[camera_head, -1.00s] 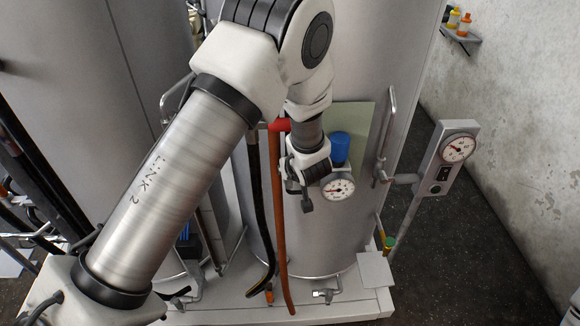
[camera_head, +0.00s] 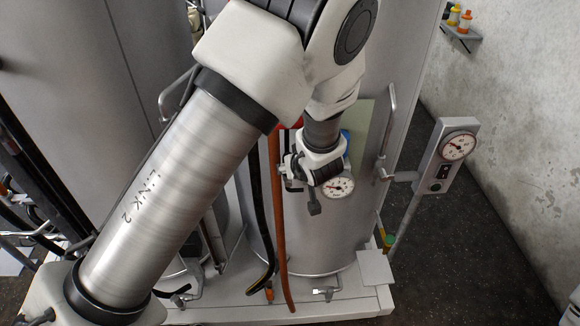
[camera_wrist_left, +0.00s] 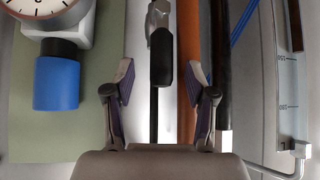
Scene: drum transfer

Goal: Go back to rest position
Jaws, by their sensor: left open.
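My left arm comes in from the lower left in the head view and reaches up and over to the tank. My left gripper (camera_head: 302,183) hangs in front of the tank, just left of the round gauge (camera_head: 338,186). In the left wrist view the left gripper (camera_wrist_left: 160,90) has its two fingers wide apart. A black-tipped handle (camera_wrist_left: 161,62) shows in the gap between them, and I cannot tell its distance. Nothing is gripped. My right gripper is not in view.
The large grey tank (camera_head: 330,240) stands on a white base (camera_head: 345,305). An orange hose (camera_head: 280,230) and a black hose (camera_head: 259,215) run down its front. A blue cylinder (camera_wrist_left: 56,83) sits beside the gauge. A gauge post (camera_head: 440,160) stands at right, with open floor beyond.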

